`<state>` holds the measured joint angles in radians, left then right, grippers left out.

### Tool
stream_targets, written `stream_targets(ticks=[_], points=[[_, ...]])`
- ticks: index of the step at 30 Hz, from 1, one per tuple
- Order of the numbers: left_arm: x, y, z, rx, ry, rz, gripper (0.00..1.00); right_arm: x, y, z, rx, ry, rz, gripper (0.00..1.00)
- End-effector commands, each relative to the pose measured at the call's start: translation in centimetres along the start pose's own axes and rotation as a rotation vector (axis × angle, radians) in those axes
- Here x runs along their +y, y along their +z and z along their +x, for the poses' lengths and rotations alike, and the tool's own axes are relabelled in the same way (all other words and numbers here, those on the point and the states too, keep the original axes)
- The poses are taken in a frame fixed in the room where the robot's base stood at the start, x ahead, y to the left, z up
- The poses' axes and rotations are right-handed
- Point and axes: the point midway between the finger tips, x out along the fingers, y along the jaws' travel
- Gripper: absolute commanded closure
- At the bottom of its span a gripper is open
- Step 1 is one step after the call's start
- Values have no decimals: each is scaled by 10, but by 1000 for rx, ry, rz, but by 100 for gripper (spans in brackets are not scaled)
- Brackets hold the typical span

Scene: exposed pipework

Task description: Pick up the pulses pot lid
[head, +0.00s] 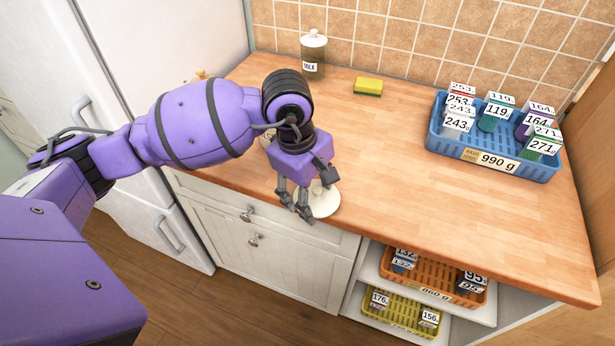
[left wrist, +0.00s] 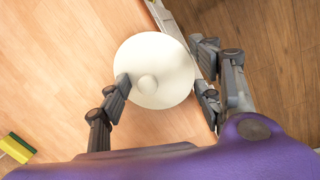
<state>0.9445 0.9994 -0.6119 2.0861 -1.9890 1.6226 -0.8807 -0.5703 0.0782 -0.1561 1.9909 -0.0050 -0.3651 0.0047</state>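A round cream lid (head: 325,203) with a small central knob lies near the front edge of the wooden counter. In the left wrist view the lid (left wrist: 155,52) shows from above, its knob between my fingers. My left gripper (head: 314,196) points down over the lid and partly hides it. In the left wrist view the gripper (left wrist: 163,87) is open, with one finger left of the knob and the others near the lid's right rim. I cannot tell if they touch it. A pale labelled item (head: 266,139) is mostly hidden behind my gripper. My right gripper is not in view.
A blue basket (head: 453,151) with labelled containers is at the right. Orange (head: 462,300) and yellow (head: 375,299) baskets sit on shelves below. The counter's middle is clear.

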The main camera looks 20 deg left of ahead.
Motion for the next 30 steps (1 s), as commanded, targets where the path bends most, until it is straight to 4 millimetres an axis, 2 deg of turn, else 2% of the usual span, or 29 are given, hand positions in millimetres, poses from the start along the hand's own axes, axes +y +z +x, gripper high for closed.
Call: stream_targets(ticks=[1,7,20,26,30], points=[[1,0,-1,0,2,1,52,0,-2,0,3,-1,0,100],[0,0,0,0,1,0,79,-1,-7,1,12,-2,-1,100],[1,0,-5,1,1,0,79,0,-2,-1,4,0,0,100],[6,3,-30,2,5,2,79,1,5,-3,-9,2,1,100],[-4,21,-56,2,7,8,79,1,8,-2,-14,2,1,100]])
